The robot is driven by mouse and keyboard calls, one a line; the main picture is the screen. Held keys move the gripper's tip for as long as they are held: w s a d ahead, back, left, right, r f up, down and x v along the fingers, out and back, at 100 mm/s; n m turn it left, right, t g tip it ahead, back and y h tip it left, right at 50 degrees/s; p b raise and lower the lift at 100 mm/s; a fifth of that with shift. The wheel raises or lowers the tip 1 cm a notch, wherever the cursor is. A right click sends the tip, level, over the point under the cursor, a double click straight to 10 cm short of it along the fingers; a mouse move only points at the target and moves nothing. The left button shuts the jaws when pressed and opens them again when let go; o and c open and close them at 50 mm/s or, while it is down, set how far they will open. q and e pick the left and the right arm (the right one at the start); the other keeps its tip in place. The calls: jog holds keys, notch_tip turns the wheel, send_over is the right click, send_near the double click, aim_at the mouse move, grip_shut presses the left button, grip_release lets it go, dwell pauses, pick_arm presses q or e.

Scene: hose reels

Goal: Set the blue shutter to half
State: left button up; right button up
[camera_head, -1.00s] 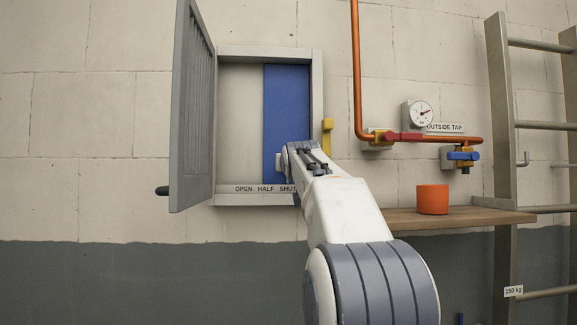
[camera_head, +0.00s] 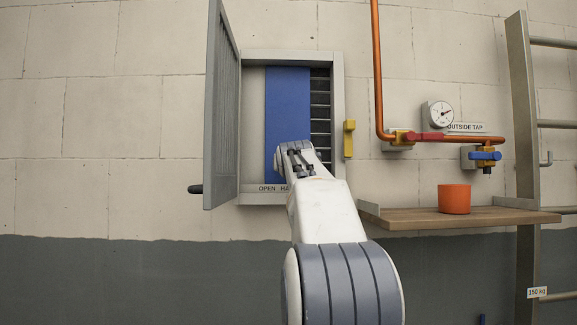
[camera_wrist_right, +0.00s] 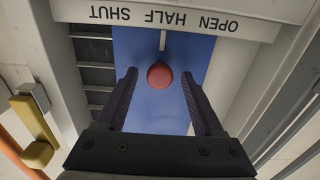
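The blue shutter (camera_head: 288,105) stands upright in the grey wall cabinet (camera_head: 338,100), near the middle of the opening. Dark slats (camera_head: 320,110) are bare on its right and a pale panel shows on its left. In the right wrist view, which is upside down, the shutter (camera_wrist_right: 150,105) carries a red knob (camera_wrist_right: 159,77). A pale pointer (camera_wrist_right: 163,40) lies by the word HALF on the label (camera_wrist_right: 172,18). My right gripper (camera_wrist_right: 158,88) is open, its fingers on either side of the knob with visible gaps. My left gripper is out of view.
The cabinet's grey door (camera_head: 222,110) is swung open at left. A yellow handle (camera_head: 349,138) is right of the cabinet. Further right are an orange pipe (camera_head: 378,80), valves, a gauge (camera_head: 440,113), an orange cup (camera_head: 454,199) on a wooden shelf (camera_head: 410,218), and a ladder (camera_head: 525,150).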

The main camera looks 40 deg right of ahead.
jog(key=b+v, duration=0.6)
jog(key=v, duration=0.4)
jog(key=shift+s, duration=0.2)
jog(key=shift+a, duration=0.1)
